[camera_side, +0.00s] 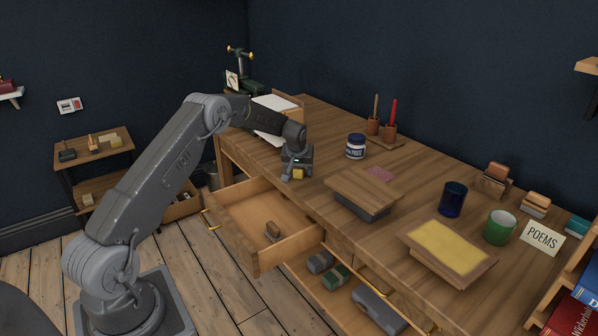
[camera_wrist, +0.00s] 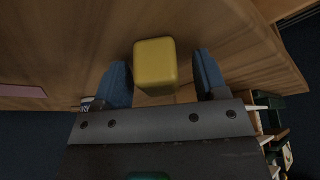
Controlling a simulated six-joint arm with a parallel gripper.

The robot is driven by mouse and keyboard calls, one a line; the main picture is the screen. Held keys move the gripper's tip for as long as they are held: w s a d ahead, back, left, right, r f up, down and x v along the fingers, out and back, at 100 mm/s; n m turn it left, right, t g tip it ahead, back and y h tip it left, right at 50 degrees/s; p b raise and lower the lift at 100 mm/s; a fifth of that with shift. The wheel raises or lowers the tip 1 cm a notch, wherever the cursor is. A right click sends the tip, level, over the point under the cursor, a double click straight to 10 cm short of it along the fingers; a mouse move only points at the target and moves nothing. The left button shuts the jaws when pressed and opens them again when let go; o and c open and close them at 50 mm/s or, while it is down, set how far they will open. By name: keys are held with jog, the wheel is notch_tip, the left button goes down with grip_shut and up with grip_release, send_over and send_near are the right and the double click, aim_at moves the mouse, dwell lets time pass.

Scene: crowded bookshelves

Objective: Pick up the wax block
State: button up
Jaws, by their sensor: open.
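The wax block (camera_wrist: 156,64) is a yellow block with rounded edges. In the wrist view it sits between the two blue-grey fingers of my gripper (camera_wrist: 166,80), with a gap on each side. In the side view my gripper (camera_side: 292,174) is low over the left part of the wooden desk, and the yellow wax block (camera_side: 298,174) shows at its fingers. My gripper is open. I cannot tell whether the block rests on the desk or how far the fingertips reach down beside it.
An open drawer (camera_side: 225,235) below my gripper holds a small brown object (camera_side: 272,231). Papers (camera_side: 275,103) lie behind.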

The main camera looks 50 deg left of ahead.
jog(key=shift+c, duration=0.4)
jog(key=c, duration=0.9)
jog(key=shift+r, duration=0.15)
jog(key=shift+c, duration=0.2)
